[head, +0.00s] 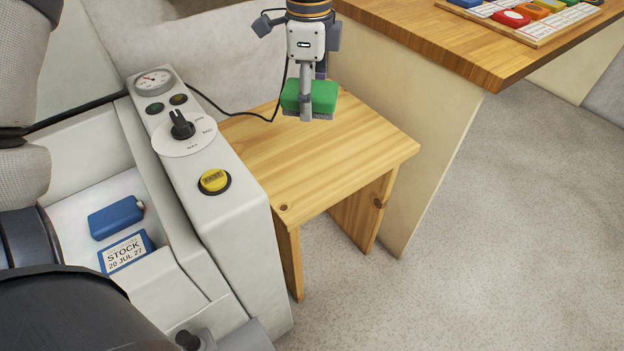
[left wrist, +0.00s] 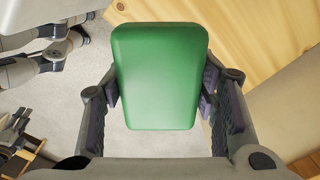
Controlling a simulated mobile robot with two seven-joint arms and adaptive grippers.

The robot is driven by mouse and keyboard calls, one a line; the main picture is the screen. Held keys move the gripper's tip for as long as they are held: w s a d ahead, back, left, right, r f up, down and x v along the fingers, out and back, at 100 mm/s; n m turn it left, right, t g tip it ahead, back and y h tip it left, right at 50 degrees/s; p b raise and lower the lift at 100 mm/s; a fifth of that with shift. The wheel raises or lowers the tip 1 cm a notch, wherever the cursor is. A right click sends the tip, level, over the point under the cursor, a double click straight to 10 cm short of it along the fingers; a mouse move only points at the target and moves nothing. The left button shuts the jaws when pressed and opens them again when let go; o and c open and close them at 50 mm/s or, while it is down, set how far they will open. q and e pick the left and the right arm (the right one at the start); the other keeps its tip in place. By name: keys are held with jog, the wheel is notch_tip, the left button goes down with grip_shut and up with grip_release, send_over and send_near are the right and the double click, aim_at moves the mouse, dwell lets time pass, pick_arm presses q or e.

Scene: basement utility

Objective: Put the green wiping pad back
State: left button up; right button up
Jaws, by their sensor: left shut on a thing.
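The green wiping pad (head: 322,97) has a green body and a grey underside. In the head view it is held up over the small wooden stool (head: 330,160), towards its back edge. My left gripper (head: 306,100) comes down from the top of the view and is shut on the pad, one finger in front of it. In the left wrist view the pad (left wrist: 160,75) fills the middle, with a finger on each side. I cannot tell exactly how high the pad is above the stool.
A grey control panel (head: 230,215) with a dial, a gauge and a yellow button stands left of the stool. Its tray holds a blue block (head: 116,217) and a stock label (head: 126,251). A wooden table (head: 420,35) with a rack of coloured pieces (head: 520,18) stands right. Floor at right is clear.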

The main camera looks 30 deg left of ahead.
pick_arm(q)
jog(key=b, duration=0.3)
send_over(311, 182)
notch_tip(311, 182, down, 12)
notch_tip(311, 182, down, 9)
jog(key=shift+r+b, duration=0.1)
jog(key=shift+b, duration=0.25)
jog(key=o, duration=1.2)
pick_arm(e)
jog(key=s+f+g, duration=0.2)
jog(key=s+f, duration=0.3)
jog(key=shift+f, duration=0.1)
pick_arm(q)
notch_tip(311, 182, up, 12)
jog(key=p, duration=0.1)
jog(key=shift+p, duration=0.3)
pick_arm(e)
jog(key=shift+w+r+t, duration=0.3)
jog(key=shift+w+r, duration=0.5)
jog(key=shift+r, duration=0.15)
